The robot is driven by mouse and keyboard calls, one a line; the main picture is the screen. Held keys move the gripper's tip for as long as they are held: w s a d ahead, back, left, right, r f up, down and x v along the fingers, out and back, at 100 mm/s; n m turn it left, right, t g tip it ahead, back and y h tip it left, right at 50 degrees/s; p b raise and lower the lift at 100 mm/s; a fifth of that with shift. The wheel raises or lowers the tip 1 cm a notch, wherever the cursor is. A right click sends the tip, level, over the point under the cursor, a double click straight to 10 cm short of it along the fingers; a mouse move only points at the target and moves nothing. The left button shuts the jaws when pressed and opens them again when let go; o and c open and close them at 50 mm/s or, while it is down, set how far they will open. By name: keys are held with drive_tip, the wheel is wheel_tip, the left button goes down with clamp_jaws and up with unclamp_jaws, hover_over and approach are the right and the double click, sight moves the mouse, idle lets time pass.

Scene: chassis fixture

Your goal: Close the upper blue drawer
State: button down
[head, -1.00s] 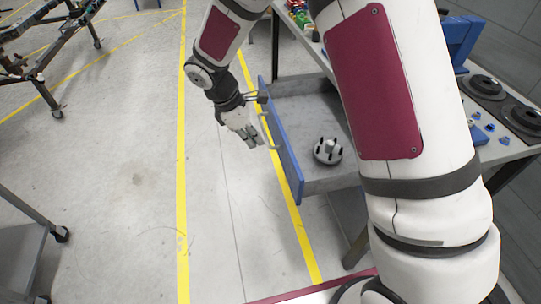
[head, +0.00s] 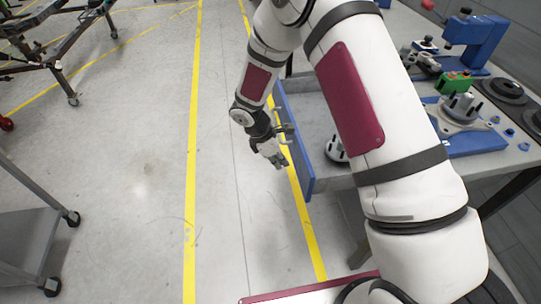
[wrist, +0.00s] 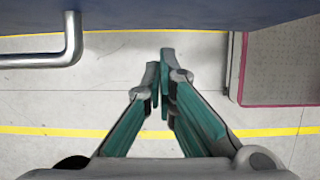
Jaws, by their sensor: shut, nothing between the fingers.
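The blue drawer front (head: 305,172) stands out from the workbench in the head view, and the drawer is open with its grey inside showing. A round metal part (head: 335,148) lies in it, partly hidden by my arm. My gripper (head: 281,164) is outside the drawer, on the left of its front, pointing down. In the wrist view the blue front (wrist: 180,14) runs along the top edge, with a silver bar handle (wrist: 74,45) at left. My gripper's green fingers (wrist: 161,58) are shut and empty, to the right of the handle and apart from it.
The workbench top at right carries a blue press (head: 470,42), a green block (head: 455,82) and dark round discs (head: 500,92). A grey cart (head: 25,245) stands at lower left. The floor left of the drawer, with yellow lines (head: 192,150), is clear.

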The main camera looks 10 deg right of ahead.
drive_tip(key=shift+d, duration=1)
drive_tip(key=d+b, duration=0.1)
drive_tip(key=d, duration=2.9)
drive_tip(key=shift+d, duration=0.35)
